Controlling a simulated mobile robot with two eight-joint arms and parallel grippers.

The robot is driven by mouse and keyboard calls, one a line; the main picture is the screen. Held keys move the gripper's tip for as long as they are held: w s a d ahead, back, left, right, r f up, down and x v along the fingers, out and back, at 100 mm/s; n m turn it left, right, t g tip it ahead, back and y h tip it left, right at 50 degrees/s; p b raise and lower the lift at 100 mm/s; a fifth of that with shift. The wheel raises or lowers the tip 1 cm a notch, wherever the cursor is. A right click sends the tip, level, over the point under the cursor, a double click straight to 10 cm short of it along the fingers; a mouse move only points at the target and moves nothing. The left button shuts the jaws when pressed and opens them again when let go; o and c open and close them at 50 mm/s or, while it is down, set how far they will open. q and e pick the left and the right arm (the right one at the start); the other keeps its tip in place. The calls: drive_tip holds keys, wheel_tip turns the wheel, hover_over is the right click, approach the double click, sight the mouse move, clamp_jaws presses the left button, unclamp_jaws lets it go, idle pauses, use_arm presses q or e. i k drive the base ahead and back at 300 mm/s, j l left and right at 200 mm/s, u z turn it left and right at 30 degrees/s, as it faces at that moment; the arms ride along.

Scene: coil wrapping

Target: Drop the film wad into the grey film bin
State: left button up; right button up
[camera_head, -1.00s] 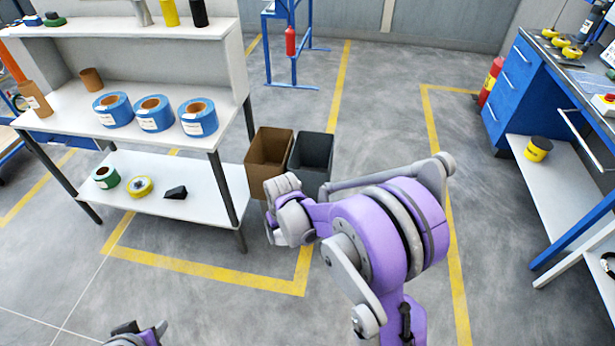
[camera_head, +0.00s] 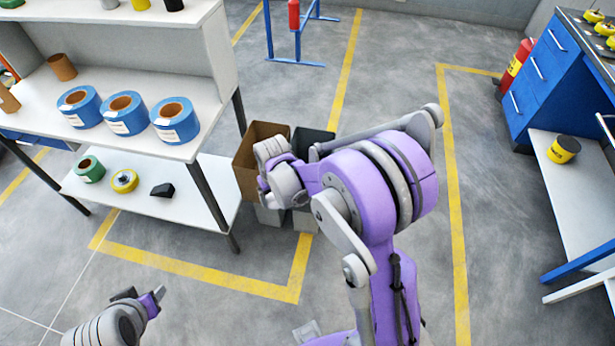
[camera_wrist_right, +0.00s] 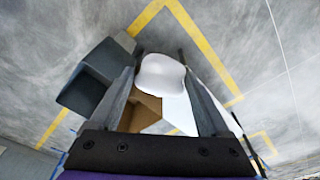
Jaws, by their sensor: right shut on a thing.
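The white film wad (camera_wrist_right: 160,75) sits between the fingers of my right gripper (camera_wrist_right: 157,70) in the right wrist view. The gripper is shut on it. The grey film bin (camera_head: 322,138) stands on the floor, partly hidden behind my right arm in the head view. In the wrist view the grey bin (camera_wrist_right: 88,90) is left of the wad, and the brown bin's opening shows behind and below the wad. In the head view the right fingers and the wad are hidden by my wrist. My left gripper (camera_head: 140,296) is low at the left, its jaw opening unclear.
A brown bin (camera_head: 246,168) stands directly left of the grey one. A white shelf unit (camera_head: 150,215) with blue rolls (camera_head: 125,113) is close on the left. A blue workbench (camera_head: 545,80) stands on the right. Open floor with yellow lines lies around the bins.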

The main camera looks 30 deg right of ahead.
sight(306, 209)
drive_tip(key=i+l, duration=0.25)
drive_tip(key=i+l+u, duration=0.15)
drive_tip(key=l, duration=0.35)
drive_tip(key=i+l, duration=0.35)
drive_tip(key=i+l+u, duration=0.1)
drive_tip(key=i+l, duration=0.15)
drive_tip(key=l, duration=0.2)
